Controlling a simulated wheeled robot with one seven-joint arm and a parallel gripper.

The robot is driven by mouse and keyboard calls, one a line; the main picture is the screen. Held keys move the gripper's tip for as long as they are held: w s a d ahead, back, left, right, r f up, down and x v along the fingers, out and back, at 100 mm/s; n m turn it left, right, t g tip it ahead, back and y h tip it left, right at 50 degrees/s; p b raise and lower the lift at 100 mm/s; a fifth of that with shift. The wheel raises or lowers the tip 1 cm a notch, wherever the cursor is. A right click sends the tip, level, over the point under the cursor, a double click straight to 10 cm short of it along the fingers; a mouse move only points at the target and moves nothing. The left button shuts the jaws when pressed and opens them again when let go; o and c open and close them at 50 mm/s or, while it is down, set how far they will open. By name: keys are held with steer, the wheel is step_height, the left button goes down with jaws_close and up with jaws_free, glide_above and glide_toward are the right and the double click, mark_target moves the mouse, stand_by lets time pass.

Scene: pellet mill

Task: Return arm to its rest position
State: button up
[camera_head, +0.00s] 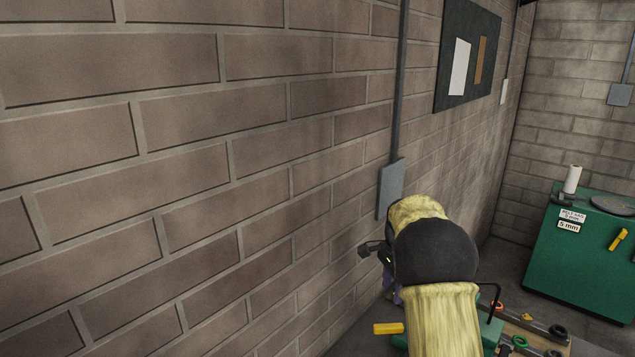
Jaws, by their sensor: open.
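My arm, with yellow padded links and a black joint, rises from the lower edge right of the middle, close to the brick wall. Small dark parts of my gripper (373,249) show at the left of the black joint. The rest of the gripper is hidden behind the arm. It is open, and nothing is seen held in it.
A brick wall (180,180) runs along the left, with a grey conduit box (391,189) near my arm. A green machine (580,260) with a white roll (572,179) stands at the right. A bench (530,331) with tools lies beside my arm, partly hidden.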

steer(key=s+a+f+n+t, duration=0.1)
steer(key=s+a+n, duration=0.2)
steer(key=s+n, duration=0.4)
steer(key=s+a+f+n+t, duration=0.1)
steer(key=s+a+n, duration=0.2)
steer(key=s+n, duration=0.5)
steer(key=s, duration=1.3)
steer(key=shift+s+f, duration=0.15)
steer(key=shift+f, duration=0.1)
